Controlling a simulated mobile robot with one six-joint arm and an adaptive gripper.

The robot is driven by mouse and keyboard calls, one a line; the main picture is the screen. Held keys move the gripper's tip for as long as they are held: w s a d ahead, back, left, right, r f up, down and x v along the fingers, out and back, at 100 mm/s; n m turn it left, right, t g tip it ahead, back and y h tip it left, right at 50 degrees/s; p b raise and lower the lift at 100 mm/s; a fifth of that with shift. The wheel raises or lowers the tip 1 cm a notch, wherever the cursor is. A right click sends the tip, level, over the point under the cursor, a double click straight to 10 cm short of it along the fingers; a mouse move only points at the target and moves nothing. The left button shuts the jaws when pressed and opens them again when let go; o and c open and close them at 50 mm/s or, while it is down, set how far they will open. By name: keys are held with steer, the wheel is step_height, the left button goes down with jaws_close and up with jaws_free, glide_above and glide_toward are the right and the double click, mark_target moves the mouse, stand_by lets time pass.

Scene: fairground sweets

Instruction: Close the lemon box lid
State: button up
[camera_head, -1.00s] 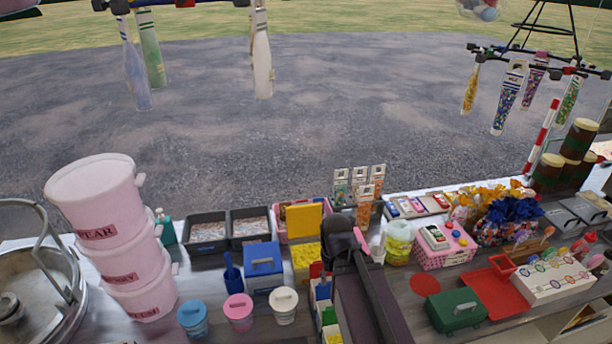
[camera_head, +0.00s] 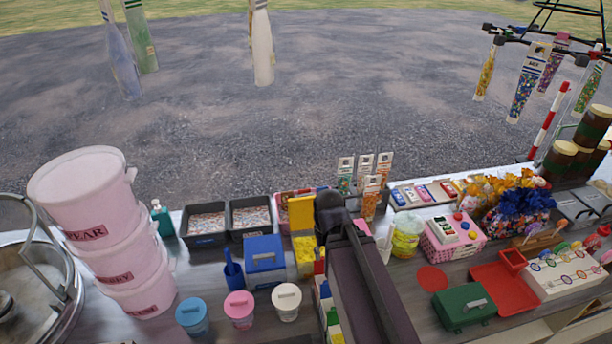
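The lemon box (camera_head: 304,257) is the yellow box left of my arm, holding yellow contents. Its yellow lid (camera_head: 300,212) stands raised at the back, so the box is open. The right edges of lid and box are close to or partly behind my dark arm. My arm runs up from the bottom edge and ends in a dark rounded link right beside the lid. I cannot tell whether it touches the lid. My gripper's fingers are not visible; the arm hides that area.
A shut blue box (camera_head: 265,262) with a grey handle stands left of the lemon box. Lidded tubs (camera_head: 239,310) are in front. Dark trays (camera_head: 205,226) and upright packets (camera_head: 372,185) stand behind. A green box (camera_head: 463,307) and red tray (camera_head: 506,292) lie right.

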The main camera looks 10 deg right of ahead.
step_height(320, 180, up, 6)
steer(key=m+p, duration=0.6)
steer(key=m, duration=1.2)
glide_above(305, 195)
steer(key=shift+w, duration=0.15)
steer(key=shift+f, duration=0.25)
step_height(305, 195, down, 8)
steer(key=b, duration=0.8)
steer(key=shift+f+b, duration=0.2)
steer(key=shift+b, duration=0.2)
